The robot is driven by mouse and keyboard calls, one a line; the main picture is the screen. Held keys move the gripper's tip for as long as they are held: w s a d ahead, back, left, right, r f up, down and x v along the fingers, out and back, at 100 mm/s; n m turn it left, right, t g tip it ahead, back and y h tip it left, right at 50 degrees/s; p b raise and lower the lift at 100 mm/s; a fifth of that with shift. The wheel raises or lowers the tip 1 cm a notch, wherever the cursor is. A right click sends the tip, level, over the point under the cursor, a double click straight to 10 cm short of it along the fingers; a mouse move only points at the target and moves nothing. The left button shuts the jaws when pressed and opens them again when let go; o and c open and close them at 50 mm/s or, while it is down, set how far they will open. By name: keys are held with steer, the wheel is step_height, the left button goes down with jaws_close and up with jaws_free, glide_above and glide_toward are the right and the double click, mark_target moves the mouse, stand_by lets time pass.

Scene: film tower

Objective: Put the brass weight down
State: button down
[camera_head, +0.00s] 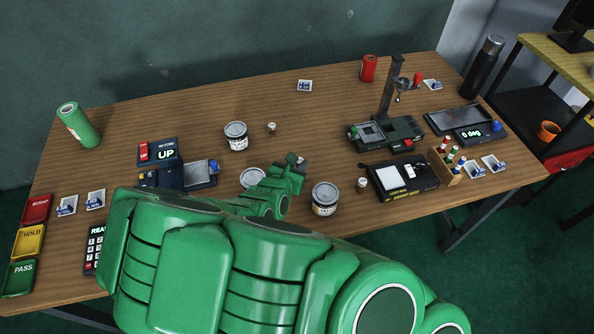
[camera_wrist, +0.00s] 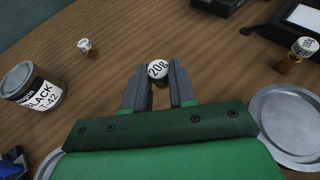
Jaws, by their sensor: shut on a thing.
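The brass weight (camera_wrist: 158,71) has a white top marked "20g". In the wrist view it sits between the tips of my gripper (camera_wrist: 159,84), which is shut on it. In the head view my gripper (camera_head: 292,164) is over the middle of the wooden table (camera_head: 310,108), and the held weight is too small or hidden to make out. I cannot tell whether the weight touches the table. Two other small white-topped weights stand on the table, one at the left of the wrist view (camera_wrist: 86,46) and one at the right (camera_wrist: 303,48).
A can marked black (camera_head: 236,137) stands behind left, another can (camera_head: 325,199) is right of my gripper, and a third can's lid (camera_head: 252,177) is beside it. A stand gauge (camera_head: 386,133) and a black box (camera_head: 403,179) are at the right. Clear wood lies beyond my gripper.

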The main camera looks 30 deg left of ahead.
steer(key=shift+w+a+r+n+y, duration=1)
steer(key=shift+w+r+n+y, duration=0.75)
steer(key=shift+w+r, duration=2.65)
steer(key=g, duration=0.1)
glide_above(298, 127)
steer(key=s+d, duration=0.2)
steer(key=f, duration=0.8)
steer(key=shift+w+a, duration=0.25)
steer(key=shift+w+a+f, duration=0.3)
steer(key=shift+w+f, duration=0.05)
steer(key=shift+f, duration=0.15)
steer(key=shift+w+a+f, duration=0.3)
steer(key=shift+f, duration=0.2)
steer(key=shift+w+a+f, duration=0.1)
steer(key=shift+w+f, duration=0.05)
steer(key=shift+f, duration=1.65)
